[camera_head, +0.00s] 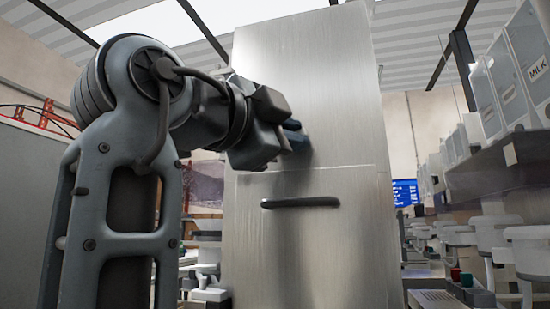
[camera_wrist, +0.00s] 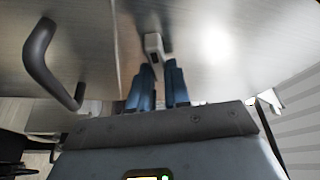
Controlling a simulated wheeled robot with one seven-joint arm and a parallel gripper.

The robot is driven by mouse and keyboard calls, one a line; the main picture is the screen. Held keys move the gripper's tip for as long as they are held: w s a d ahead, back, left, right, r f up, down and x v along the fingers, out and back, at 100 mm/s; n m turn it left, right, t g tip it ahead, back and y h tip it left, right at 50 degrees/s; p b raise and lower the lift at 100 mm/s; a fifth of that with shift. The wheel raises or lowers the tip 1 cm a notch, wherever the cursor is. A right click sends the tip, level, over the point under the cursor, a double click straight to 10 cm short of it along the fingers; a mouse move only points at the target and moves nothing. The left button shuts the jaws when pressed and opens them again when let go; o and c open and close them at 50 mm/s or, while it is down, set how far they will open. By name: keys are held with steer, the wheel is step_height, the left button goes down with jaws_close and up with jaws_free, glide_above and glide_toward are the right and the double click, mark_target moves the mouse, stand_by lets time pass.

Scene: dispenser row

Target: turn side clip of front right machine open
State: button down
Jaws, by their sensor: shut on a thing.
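A tall brushed-metal machine (camera_head: 312,80) stands in front of me, with its flat side facing me. In the wrist view, a small pale side clip (camera_wrist: 153,43) stands out from this metal side. My gripper (camera_wrist: 159,67) has its two blue fingertips at the lower end of the clip and is shut on it. In the head view, my gripper (camera_head: 298,136) is up against the machine's side, above a dark bar handle (camera_head: 300,202). The clip is hidden behind the gripper there. The handle also shows at the left of the wrist view (camera_wrist: 36,62).
A row of white dispensers (camera_head: 500,85), one marked MILK, runs along the right on a dark shelf. White cup-like units (camera_head: 530,248) stand below them. A blue screen (camera_head: 405,192) shows far back. A grey panel (camera_head: 30,190) is at the left.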

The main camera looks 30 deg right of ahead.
steer(key=shift+r+m+g+y+b, duration=0.15)
steer(key=shift+m+g+y+b, duration=0.4)
steer(key=shift+m, duration=1.65)
steer(key=c, duration=1.1)
jaws_free()
steer(key=shift+a, duration=0.15)
steer(key=p+v, duration=0.1)
steer(key=v, duration=0.6)
steer(key=shift+s+a+r, duration=0.15)
steer(key=shift+a, duration=0.1)
